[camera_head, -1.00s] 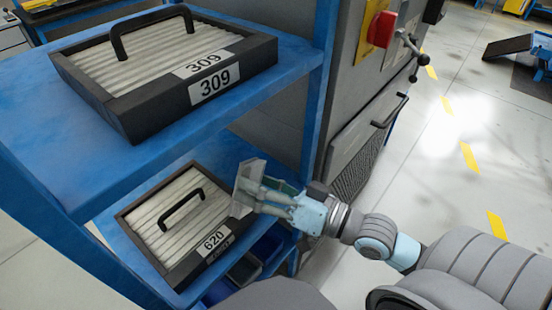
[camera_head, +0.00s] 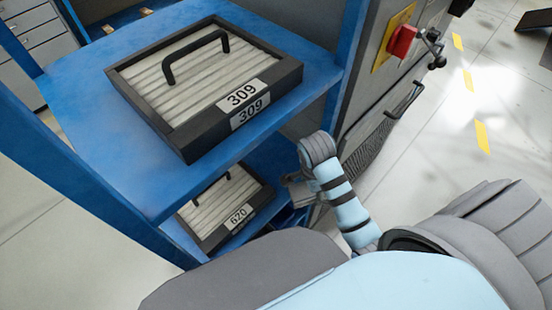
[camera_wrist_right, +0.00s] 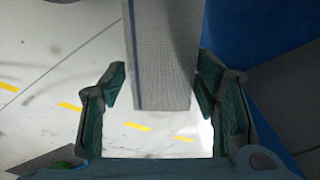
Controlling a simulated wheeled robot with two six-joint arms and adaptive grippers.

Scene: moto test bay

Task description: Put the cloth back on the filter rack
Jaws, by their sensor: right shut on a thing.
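The blue filter rack (camera_head: 92,120) stands at the left of the head view with two shelf levels. A grey woven cloth (camera_wrist_right: 163,60) with a blue stripe hangs between the fingers of my right gripper (camera_wrist_right: 160,92) in the right wrist view. That gripper is shut on it. In the head view my right gripper (camera_head: 298,190) is small and partly hidden behind my arm, just right of the lower shelf. I cannot clearly make out the cloth there. My left gripper is not in view.
A black-framed filter marked 309 (camera_head: 195,85) sits on the upper shelf. A filter marked 620 (camera_head: 225,205) sits on the lower shelf. A grey cabinet with a red switch (camera_head: 402,40) stands right of the rack. Floor with yellow dashes (camera_head: 482,136) is open at right.

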